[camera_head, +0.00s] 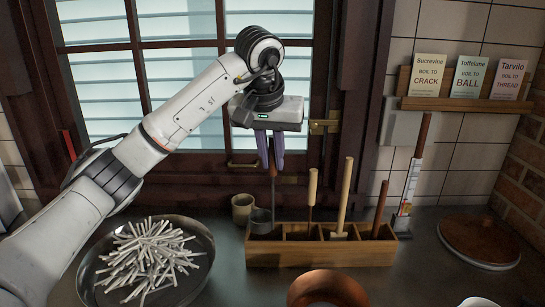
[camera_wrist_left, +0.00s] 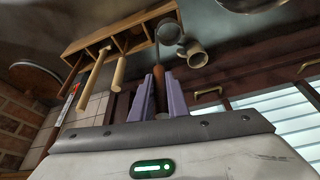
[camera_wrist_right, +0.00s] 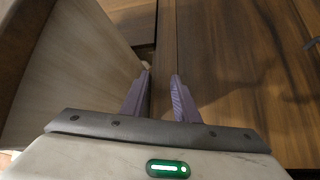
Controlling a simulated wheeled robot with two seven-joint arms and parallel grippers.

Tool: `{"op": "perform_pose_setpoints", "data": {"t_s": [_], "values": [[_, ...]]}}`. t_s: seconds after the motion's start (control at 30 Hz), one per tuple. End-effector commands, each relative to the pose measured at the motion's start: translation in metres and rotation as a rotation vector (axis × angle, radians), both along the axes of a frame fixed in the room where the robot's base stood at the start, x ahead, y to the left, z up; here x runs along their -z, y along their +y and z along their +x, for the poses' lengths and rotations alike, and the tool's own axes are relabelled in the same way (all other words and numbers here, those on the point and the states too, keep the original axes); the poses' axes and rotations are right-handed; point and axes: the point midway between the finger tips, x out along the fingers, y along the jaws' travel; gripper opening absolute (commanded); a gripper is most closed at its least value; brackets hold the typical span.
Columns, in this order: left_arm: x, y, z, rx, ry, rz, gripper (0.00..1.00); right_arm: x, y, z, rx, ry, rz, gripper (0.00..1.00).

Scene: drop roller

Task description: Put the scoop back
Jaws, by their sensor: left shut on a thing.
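My left gripper (camera_head: 271,168) points down and is shut on the handle of the scoop (camera_head: 261,221). The scoop hangs upright, with its grey metal cup at the left end of the wooden box (camera_head: 320,256). In the left wrist view the dark handle (camera_wrist_left: 160,100) runs between the purple fingers to the scoop cup (camera_wrist_left: 168,33). I cannot tell whether the cup is inside the leftmost compartment or just above it. My right gripper (camera_wrist_right: 160,78) shows only in the right wrist view, with its fingers apart and nothing between them.
Wooden-handled tools (camera_head: 343,200) stand in the box's other compartments. A small beige cup (camera_head: 242,207) is close left of the scoop. A pan of white sticks (camera_head: 150,262) is at left and a copper bowl (camera_head: 327,288) in front. Wooden panels (camera_wrist_right: 235,70) surround my right gripper.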

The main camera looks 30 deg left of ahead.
Motion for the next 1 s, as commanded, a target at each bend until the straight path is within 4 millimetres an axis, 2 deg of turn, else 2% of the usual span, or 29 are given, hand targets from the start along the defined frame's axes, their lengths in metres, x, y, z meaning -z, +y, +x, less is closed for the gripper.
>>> {"op": "perform_pose_setpoints", "data": {"t_s": [0.77, 0.8, 0.87, 1.0], "values": [[0.012, 0.0, 0.0, 0.001, -0.002, 0.0, 0.0, -0.001, 0.0, 0.003, 0.001, -0.008, 0.0, 0.28], [0.013, 0.0, 0.0, 0.001, -0.001, 0.0, 0.21, -0.001, 0.0, 0.003, 0.001, -0.008, 0.0, 0.28], [0.013, 0.0, 0.0, 0.001, -0.001, 0.0, 0.31, -0.001, 0.0, 0.003, 0.0, -0.007, 0.0, 0.28], [0.012, 0.0, 0.0, 0.0, -0.002, 0.0, 0.33, -0.001, 0.0, 0.003, 0.0, -0.007, 0.0, 0.28]]}}
